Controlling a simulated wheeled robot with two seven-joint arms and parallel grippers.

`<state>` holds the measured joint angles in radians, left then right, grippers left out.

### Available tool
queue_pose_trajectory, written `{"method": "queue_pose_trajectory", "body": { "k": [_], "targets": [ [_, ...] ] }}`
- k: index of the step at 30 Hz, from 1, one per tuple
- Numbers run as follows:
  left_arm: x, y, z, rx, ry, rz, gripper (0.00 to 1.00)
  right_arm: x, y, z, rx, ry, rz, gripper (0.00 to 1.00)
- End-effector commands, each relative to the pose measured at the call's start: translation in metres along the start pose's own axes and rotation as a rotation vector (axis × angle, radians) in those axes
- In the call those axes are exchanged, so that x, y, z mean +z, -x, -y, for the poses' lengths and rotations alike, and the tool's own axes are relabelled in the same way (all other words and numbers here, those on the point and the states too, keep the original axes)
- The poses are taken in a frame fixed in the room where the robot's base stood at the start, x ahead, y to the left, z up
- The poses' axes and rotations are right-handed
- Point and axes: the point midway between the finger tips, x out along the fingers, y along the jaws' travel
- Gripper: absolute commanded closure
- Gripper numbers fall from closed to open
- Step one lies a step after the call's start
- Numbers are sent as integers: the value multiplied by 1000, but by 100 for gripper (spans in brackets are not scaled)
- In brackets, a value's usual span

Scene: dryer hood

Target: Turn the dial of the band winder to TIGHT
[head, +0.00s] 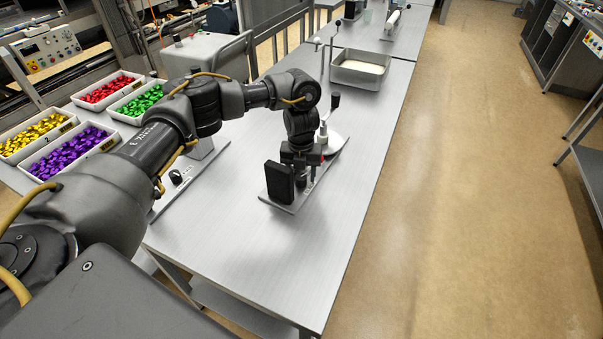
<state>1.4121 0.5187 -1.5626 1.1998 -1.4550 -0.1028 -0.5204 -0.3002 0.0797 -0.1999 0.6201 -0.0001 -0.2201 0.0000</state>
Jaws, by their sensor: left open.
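What appears to be the band winder is a device on a grey base plate (292,207) on the table, with a white round part (333,144) and an upright black-knobbed crank (335,101). A black block (279,184) stands at the plate's near end. My left gripper (301,172) points down over the plate, close beside the block and in front of the white part. It is open; I cannot tell whether it touches anything. The dial and its marks cannot be made out behind my gripper and wrist. My right gripper is out of view.
Another device on a plate with a black knob (177,177) stands left, partly behind my arm. Trays of purple (68,153), yellow, red and green pieces lie further left. A metal pan (359,70) stands beyond. The near table top (270,250) is clear.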

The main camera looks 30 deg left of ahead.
Motion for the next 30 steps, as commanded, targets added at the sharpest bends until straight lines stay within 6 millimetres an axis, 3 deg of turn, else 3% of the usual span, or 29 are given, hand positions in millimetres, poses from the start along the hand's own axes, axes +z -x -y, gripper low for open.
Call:
{"method": "queue_pose_trajectory", "body": {
  "k": [7, 17, 21, 30],
  "targets": [
    [0, 0, 0, 0, 0, 0, 50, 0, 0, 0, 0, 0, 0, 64],
    [0, 0, 0, 0, 0, 0, 93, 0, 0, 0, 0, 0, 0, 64],
    [0, 2, 0, -1, 43, -1, 93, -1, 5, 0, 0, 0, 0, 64],
    [0, 2, 0, -1, 367, -2, 93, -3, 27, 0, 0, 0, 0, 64]
  ]
}}
